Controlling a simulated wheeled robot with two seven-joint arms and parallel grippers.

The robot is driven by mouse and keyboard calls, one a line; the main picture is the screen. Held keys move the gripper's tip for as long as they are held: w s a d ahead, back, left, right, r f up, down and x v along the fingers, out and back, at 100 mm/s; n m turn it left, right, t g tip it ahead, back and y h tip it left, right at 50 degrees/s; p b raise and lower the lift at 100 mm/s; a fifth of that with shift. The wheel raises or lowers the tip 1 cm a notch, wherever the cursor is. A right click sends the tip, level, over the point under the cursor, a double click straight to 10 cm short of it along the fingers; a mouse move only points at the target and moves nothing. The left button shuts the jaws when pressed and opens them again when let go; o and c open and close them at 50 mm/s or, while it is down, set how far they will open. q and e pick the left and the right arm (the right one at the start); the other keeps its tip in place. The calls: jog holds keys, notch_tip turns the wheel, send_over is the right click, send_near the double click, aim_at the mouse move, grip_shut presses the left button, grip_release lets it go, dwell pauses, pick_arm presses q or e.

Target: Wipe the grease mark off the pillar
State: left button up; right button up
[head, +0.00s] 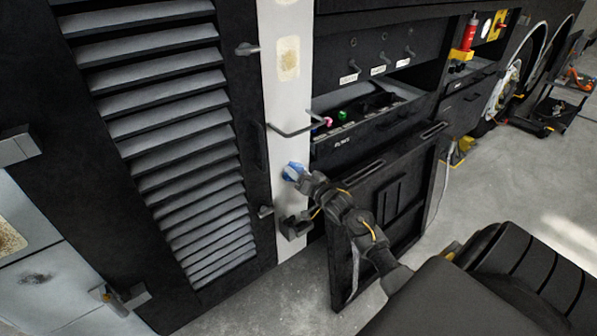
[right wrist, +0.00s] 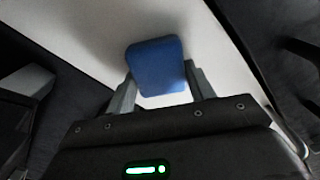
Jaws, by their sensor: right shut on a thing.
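The pillar (head: 283,140) is the pale upright strip between the louvred door and the dark cabinet. My right gripper (head: 297,174) is shut on a blue pad (head: 291,170) at the pillar's lower part. In the right wrist view the blue pad (right wrist: 156,66) sits between the fingers, against or just in front of the pale pillar face (right wrist: 215,62); I cannot tell if it touches. No clear dark grease mark shows on the pillar; the pad and gripper hide part of it. A yellowish-brown patch (head: 288,58) is higher up. My left gripper is not in view.
A bar handle (head: 290,131) sticks out across the pillar above the pad. A dark bracket (head: 294,226) juts out below. The louvred door (head: 180,130) is at left, an open drawer (head: 375,130) at right. A dark smudge (head: 36,278) is on the far-left panel.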

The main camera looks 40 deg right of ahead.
notch_tip(320, 180, down, 2)
jog(key=shift+f+b, duration=0.1)
jog(key=shift+b, duration=0.25)
jog(key=shift+s, duration=0.1)
jog(key=shift+s+p, duration=1.85)
jog(key=shift+s, duration=1.1)
jog(key=shift+s, duration=0.1)
